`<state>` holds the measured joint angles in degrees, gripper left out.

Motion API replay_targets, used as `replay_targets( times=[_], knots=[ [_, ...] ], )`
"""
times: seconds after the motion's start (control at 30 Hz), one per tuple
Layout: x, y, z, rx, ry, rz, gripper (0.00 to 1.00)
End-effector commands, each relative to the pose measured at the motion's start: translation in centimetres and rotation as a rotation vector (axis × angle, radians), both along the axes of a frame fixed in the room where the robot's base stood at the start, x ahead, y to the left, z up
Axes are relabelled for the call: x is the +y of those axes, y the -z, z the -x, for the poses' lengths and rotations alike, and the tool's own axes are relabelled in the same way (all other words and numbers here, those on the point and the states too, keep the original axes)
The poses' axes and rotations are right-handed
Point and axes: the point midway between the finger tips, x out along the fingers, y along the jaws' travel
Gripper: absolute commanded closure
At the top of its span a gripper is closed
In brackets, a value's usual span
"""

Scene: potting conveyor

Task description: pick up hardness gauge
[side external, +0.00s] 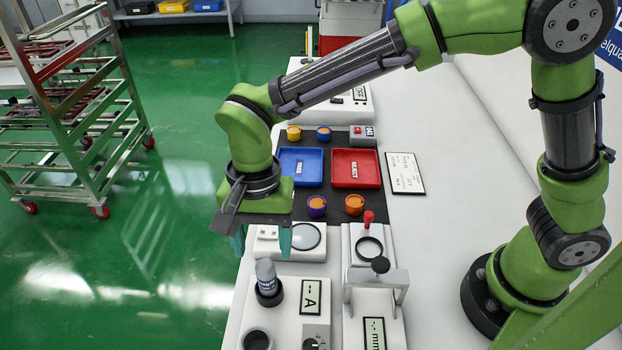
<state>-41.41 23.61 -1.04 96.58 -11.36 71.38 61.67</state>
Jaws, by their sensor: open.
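A grey-capped cylinder with a dark, lettered label (266,274) stands upright in a black ring holder on a white unit; it looks like the hardness gauge, but its label is too small to read. My gripper (262,244) is open and empty, with its two teal fingers pointing down. In the picture, the fingers are just above the cylinder's cap, one to each side of it. I cannot tell how far the gripper is from the cylinder in depth.
Behind lie a blue tray (313,174), a red tray (371,176) and several small cups.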

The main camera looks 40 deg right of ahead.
Motion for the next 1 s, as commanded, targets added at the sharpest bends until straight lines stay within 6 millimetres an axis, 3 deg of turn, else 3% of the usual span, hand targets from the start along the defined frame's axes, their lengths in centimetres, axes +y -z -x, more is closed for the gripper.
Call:
replay_targets(
  times=[0.1, 0.33, 0.63, 0.93, 1.0],
  knots=[
    [0.2, 1.9, 0.2, 0.002, -0.003, 0.002, 0.37],
    [0.3, 3.5, 0.4, 0.001, -0.002, 0.001, 0.37],
    [0.7, 7.6, 0.8, 0.0, -0.003, 0.0, 0.37],
    [0.8, 8.0, 0.8, -0.002, -0.003, -0.002, 0.37],
    [0.8, 8.0, 0.8, -0.002, -0.003, -0.002, 0.48]
  ],
)
